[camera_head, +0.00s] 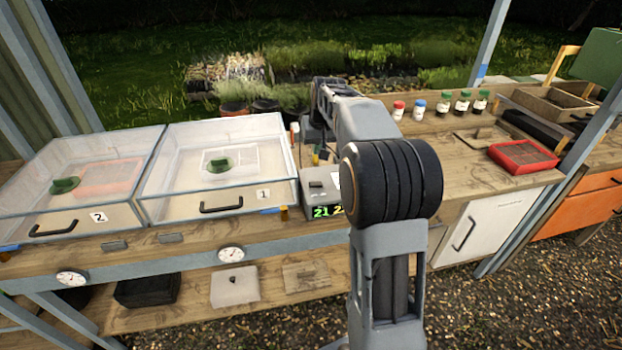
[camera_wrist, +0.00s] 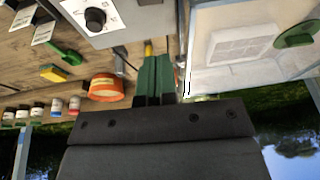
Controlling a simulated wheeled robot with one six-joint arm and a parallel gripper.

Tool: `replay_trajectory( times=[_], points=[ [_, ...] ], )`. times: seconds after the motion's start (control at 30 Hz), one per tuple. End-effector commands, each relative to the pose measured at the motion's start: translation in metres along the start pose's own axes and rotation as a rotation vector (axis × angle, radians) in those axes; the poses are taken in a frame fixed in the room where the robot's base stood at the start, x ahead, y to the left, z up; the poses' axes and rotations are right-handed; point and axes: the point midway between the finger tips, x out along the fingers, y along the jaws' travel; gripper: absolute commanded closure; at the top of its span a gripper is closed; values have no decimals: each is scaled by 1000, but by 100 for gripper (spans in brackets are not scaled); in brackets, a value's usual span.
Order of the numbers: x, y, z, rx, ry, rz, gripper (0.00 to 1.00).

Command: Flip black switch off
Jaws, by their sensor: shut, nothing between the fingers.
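A grey control box (camera_head: 318,188) with a lit green and yellow display stands right of enclosure 1, partly hidden by my arm in the head view. In the wrist view, a pale box face (camera_wrist: 125,22) carries a round black knob (camera_wrist: 95,19) with a white mark. I cannot tell a separate black switch for sure. My gripper (camera_wrist: 154,77) is shut, with its green fingers together and empty. The fingers sit apart from the knob in the wrist view. In the head view my arm reaches behind the control box, and the fingertips are hard to make out.
Clear enclosures marked 1 (camera_head: 215,175) and 2 (camera_head: 80,192) stand at the left. Small jars (camera_head: 441,108) and a red tray (camera_head: 523,156) stand on the right of the bench.

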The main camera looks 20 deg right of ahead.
Motion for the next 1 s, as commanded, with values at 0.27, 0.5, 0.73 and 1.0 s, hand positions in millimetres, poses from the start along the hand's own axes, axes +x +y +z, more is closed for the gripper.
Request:
replay_trajectory(
  times=[0.27, 0.5, 0.73, 1.0],
  points=[
    [30, 0, 1, 0, -5, 0, 100],
    [76, 0, 1, 0, -4, 0, 100],
    [111, -2, 4, 0, -3, 0, 100],
    [134, -4, 10, 0, -1, 0, 100]
  ],
)
